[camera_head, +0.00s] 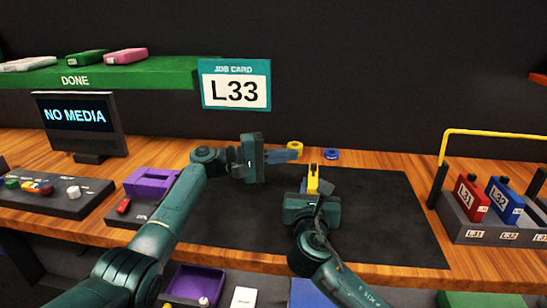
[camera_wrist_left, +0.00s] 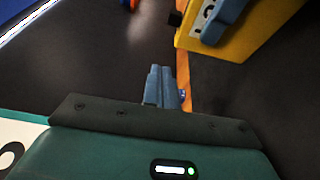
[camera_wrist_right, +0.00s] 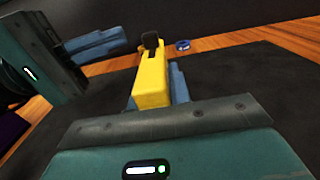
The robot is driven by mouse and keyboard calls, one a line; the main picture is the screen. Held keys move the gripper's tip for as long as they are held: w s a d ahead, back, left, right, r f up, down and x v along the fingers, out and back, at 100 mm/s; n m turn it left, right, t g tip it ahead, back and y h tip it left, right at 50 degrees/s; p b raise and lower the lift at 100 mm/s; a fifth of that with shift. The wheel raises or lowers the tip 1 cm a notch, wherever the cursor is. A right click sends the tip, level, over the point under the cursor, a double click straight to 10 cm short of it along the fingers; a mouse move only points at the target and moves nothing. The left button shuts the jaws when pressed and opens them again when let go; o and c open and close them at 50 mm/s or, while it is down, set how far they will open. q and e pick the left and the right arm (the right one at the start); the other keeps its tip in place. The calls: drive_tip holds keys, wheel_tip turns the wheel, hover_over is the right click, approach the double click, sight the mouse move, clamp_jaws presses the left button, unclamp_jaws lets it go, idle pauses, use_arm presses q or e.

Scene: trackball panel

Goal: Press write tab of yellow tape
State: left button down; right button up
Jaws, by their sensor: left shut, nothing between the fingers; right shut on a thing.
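The yellow tape (camera_head: 313,178) is held up above the dark mat by my right gripper (camera_head: 312,192), which is shut on it. In the right wrist view the yellow tape (camera_wrist_right: 152,85) points away from the gripper, with a dark piece (camera_wrist_right: 150,41) at its far end. My left gripper (camera_head: 296,155) is shut and empty, left of the tape's far end and apart from it. Its blue fingers (camera_wrist_right: 120,40) point toward that end in the right wrist view. In the left wrist view the tape (camera_wrist_left: 235,42) is at upper right, right of the left fingertips (camera_wrist_left: 161,70). I cannot make out the write tab for certain.
A rack (camera_head: 470,228) at right holds red L31 (camera_head: 471,198) and blue L32 (camera_head: 503,200) tapes. A purple device (camera_head: 150,181) stands at left. The monitor (camera_head: 75,118) reads NO MEDIA; the job card (camera_head: 235,85) reads L33.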

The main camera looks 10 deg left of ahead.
sight(314, 167)
drive_tip(key=shift+f, duration=0.15)
use_arm(q)
drive_tip(key=shift+s+d, duration=0.4)
drive_tip(key=shift+d, duration=0.35)
drive_tip(key=shift+s+d, duration=0.45)
drive_tip(key=shift+d, duration=0.25)
drive_tip(key=shift+s+d, duration=0.4)
drive_tip(key=shift+d, duration=0.35)
drive_tip(key=shift+s, duration=1)
